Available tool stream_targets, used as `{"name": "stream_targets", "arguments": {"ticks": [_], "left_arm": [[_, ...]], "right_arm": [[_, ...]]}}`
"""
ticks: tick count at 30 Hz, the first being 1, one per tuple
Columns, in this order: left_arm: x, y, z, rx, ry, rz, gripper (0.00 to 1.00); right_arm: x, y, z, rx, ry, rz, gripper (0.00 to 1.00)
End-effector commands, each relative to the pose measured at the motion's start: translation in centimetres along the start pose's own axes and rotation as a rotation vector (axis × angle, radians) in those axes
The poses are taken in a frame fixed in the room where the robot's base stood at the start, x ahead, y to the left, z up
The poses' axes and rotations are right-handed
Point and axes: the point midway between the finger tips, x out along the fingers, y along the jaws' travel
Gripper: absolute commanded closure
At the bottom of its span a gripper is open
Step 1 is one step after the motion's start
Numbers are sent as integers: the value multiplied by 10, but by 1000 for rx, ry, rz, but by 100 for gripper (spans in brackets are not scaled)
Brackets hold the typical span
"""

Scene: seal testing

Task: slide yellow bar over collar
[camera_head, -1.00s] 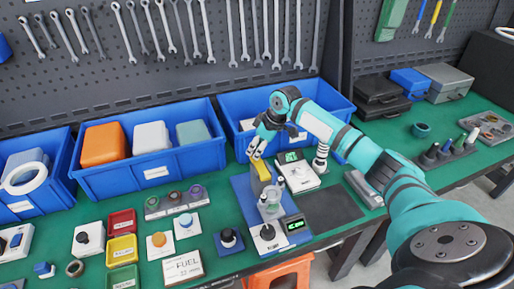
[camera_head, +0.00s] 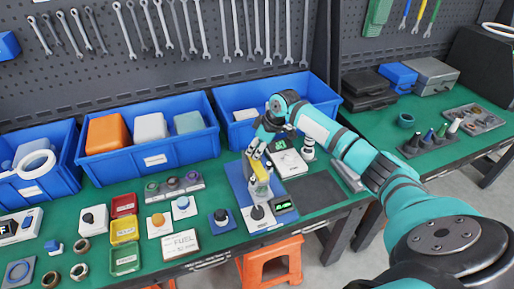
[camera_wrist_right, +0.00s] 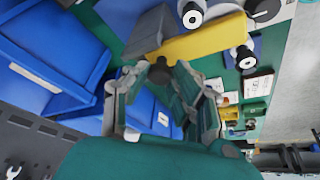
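The yellow bar (camera_head: 259,171) lies on top of the small grey test stand on the blue base plate (camera_head: 236,181), below the right bin. In the right wrist view the yellow bar (camera_wrist_right: 205,39) crosses the upper middle, with a grey block (camera_wrist_right: 151,30) by its left end. My right gripper (camera_head: 255,149) points down at the bar's far end. In the wrist view its fingers reach up on both sides of a dark round part (camera_wrist_right: 161,71) below that end; contact is unclear. I cannot make out the collar. My left gripper is out of view.
A black knob (camera_head: 257,212) and a green-lit display (camera_head: 284,206) sit at the stand's front. A white scale (camera_head: 289,162) stands to the right. A blue bin (camera_head: 240,135) is close behind. A dark mat (camera_head: 315,196) lies free at right.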

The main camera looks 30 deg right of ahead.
Motion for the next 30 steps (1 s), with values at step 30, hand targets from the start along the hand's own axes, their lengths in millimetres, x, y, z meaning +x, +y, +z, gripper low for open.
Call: {"name": "stream_targets", "arguments": {"ticks": [30], "left_arm": [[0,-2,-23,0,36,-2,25]], "right_arm": [[-91,-2,0,-1,-7,-6,51]]}}
